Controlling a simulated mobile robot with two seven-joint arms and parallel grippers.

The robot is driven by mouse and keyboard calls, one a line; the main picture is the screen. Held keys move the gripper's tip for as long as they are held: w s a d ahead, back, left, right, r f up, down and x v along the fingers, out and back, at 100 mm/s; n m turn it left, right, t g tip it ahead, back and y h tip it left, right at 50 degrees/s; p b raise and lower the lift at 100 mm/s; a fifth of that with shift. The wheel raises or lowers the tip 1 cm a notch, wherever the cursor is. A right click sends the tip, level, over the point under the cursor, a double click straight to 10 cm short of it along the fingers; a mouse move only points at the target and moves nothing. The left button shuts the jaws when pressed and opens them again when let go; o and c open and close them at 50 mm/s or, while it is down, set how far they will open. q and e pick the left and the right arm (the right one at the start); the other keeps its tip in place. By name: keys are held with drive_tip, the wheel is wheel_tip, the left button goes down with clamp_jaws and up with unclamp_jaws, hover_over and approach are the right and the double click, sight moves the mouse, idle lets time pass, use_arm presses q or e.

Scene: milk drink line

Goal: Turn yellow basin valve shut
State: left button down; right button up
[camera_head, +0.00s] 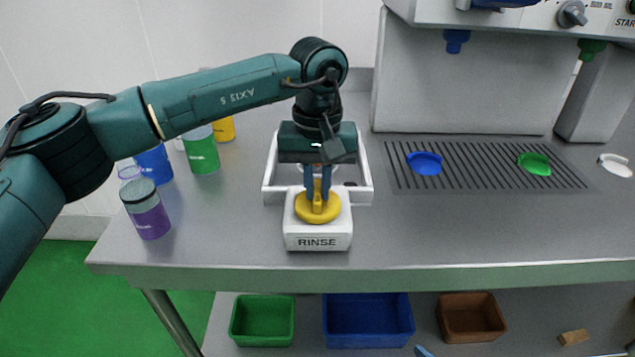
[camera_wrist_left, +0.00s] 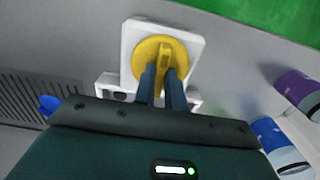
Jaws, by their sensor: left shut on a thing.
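The yellow basin valve (camera_head: 317,207) is a round knob with a raised bar, on top of a white block (camera_head: 318,240) marked RINSE near the table's front edge. In the left wrist view the valve (camera_wrist_left: 143,62) shows its bar between my finger tips. My left gripper (camera_head: 318,197) points straight down and is shut on the bar of the valve. The left gripper also shows in the left wrist view (camera_wrist_left: 164,72). The white basin (camera_head: 268,183) stands right behind the block, partly hidden by my gripper. My right gripper is not in view.
A purple cup (camera_head: 148,215), a blue cup (camera_head: 155,165), a green cup (camera_head: 202,154) and a yellow cup (camera_head: 224,129) stand at left, near my arm. The drink machine (camera_head: 460,85) and its drip grate (camera_head: 470,180) are at right. The table's front right is clear.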

sight(317, 190)
use_arm(q)
drive_tip(key=c, duration=1.5)
unclamp_jaws()
drive_tip(key=shift+o, duration=0.2)
wheel_tip(317, 190, up, 13)
drive_tip(key=shift+p, duration=0.3)
drive_tip(key=shift+r, duration=0.1)
